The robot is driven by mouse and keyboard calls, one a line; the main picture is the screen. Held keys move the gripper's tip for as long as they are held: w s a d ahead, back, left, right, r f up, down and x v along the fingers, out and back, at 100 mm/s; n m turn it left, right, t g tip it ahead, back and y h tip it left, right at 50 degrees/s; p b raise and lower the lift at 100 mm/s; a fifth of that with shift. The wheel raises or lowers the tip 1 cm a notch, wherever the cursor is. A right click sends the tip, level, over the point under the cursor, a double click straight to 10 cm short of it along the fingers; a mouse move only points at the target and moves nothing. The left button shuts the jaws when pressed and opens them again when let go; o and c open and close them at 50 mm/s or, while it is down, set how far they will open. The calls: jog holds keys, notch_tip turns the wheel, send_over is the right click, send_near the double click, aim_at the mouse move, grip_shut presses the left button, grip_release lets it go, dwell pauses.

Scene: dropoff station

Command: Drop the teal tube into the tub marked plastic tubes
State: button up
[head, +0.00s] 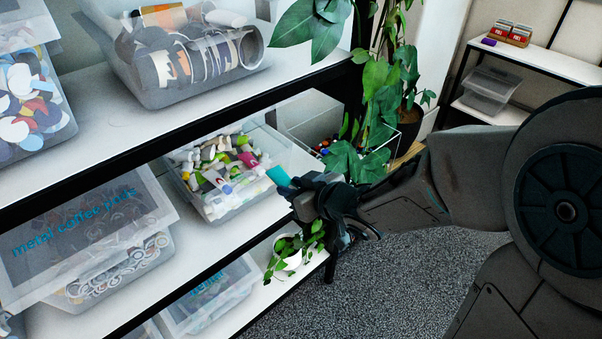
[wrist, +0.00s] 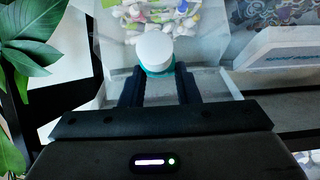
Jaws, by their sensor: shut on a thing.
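My gripper (head: 300,192) is shut on the teal tube (head: 278,176), whose teal end sticks out toward the shelf. In the wrist view my gripper (wrist: 160,82) holds the tube by its sides, and the tube's round white cap (wrist: 154,48) faces the camera with a teal rim below it. A clear tub (head: 226,213) full of white, green and pink tubes stands on the middle shelf, just left of the held tube. The tub's contents also show in the wrist view, beyond the tube. I cannot read a label on this tub.
A clear tub marked metal coffee pods (head: 150,255) stands to the left on the same shelf. A potted plant's leaves (head: 372,110) hang beside the shelf end, near my arm. A small plant (head: 290,258) sits on the shelf below. Another clear bin (head: 205,85) is above.

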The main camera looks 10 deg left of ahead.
jog(key=w+a+f+b, duration=0.2)
jog(key=w+a, duration=1.3)
jog(key=a, duration=0.3)
jog(key=shift+w+b, duration=0.35)
jog(key=shift+w, duration=0.05)
jog(key=o, duration=0.9)
jog(key=p+v, duration=0.1)
jog(key=v, duration=1.2)
jog(key=shift+s+d+r, duration=0.2)
jog(key=shift+d, duration=0.05)
